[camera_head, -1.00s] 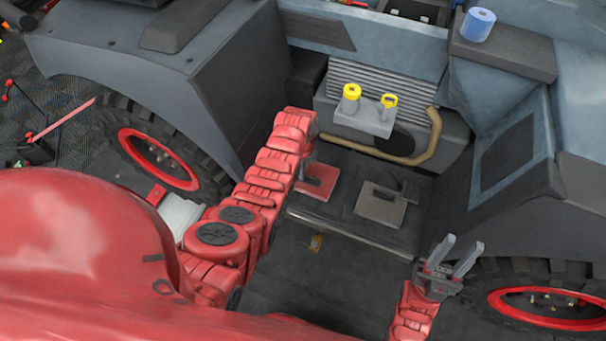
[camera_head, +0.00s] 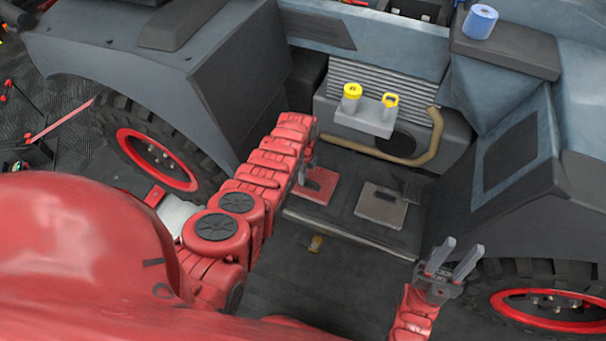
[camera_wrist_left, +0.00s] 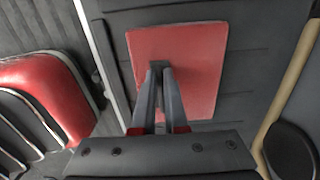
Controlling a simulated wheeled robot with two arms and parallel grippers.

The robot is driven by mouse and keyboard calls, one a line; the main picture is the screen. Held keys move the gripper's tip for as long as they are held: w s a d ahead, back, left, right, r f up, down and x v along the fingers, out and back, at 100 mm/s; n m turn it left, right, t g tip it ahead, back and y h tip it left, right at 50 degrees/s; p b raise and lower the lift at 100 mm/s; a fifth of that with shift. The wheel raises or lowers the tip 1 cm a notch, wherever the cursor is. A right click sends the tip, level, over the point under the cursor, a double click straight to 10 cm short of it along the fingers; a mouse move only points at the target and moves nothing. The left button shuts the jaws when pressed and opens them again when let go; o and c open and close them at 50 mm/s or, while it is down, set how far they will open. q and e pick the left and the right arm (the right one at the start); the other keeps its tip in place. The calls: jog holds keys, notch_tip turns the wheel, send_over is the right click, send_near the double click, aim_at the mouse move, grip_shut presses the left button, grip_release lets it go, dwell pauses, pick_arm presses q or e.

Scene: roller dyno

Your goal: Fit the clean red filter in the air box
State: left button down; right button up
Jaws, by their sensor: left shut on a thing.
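The red filter (camera_head: 319,184) is a flat square panel. It is over the left part of a dark flat bay in the vehicle, beside a grey square panel (camera_head: 379,205) with its own dark handle. It also shows in the left wrist view (camera_wrist_left: 197,50). My left gripper (camera_head: 307,168) is shut on the red filter's small handle, with its fingertips (camera_wrist_left: 164,72) over the panel. I cannot tell whether the filter rests on the surface or hangs just above it. My right gripper (camera_head: 456,258) is open and empty at the lower right. I cannot pick out the air box for certain.
Behind the bay stand a ribbed grey unit (camera_head: 375,80), a small block with yellow caps (camera_head: 352,91) and a tan hose (camera_head: 420,157). A blue roll (camera_head: 480,21) sits on a ledge at upper right. Wheels (camera_head: 155,160) flank the bay.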

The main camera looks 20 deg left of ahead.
pick_arm(q)
jog(key=c, duration=1)
grip_release()
jog(key=shift+o, duration=0.2)
